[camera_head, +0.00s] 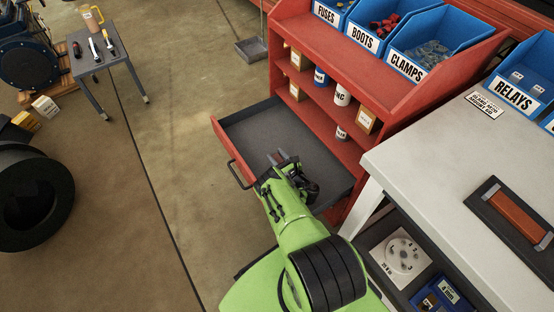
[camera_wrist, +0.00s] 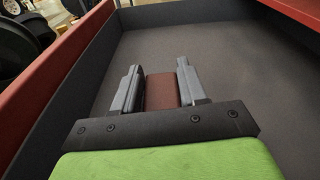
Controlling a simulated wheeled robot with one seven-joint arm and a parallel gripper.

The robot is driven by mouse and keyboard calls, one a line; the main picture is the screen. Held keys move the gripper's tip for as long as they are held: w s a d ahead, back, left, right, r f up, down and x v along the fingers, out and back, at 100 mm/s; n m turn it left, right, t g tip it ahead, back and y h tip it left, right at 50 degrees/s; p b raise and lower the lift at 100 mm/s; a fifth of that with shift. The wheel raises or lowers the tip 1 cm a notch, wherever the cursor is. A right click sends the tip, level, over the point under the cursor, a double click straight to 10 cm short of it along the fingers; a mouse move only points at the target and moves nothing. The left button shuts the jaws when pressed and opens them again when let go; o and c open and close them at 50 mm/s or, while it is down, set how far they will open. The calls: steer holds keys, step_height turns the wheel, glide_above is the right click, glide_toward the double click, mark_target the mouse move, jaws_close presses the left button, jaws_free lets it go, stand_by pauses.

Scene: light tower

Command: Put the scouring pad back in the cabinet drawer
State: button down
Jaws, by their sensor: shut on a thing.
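The scouring pad (camera_wrist: 162,90) is a reddish-brown block between the two fingers in the wrist view. My gripper (camera_wrist: 160,76) is shut on it, with one grey finger at each side. In the head view my gripper (camera_head: 279,158) is over the open cabinet drawer (camera_head: 240,127), inside its outline. The drawer has a red front, dark walls and a grey floor; its floor (camera_wrist: 235,60) fills much of the wrist view. The drawer looks otherwise empty where it shows. I cannot tell whether the pad touches the floor.
The red cabinet (camera_head: 300,50) has shelves with jars and small boxes above the drawer. Blue bins (camera_head: 345,12) stand on top. A white-topped bench (camera_head: 430,150) is close at the right. A small grey table (camera_head: 90,60) with tools stands at the upper left. Open floor lies left of the drawer.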

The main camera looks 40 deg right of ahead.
steer(key=shift+r, duration=0.15)
steer(key=shift+f, duration=0.55)
steer(key=c, duration=0.6)
jaws_free()
steer(key=shift+r, duration=0.15)
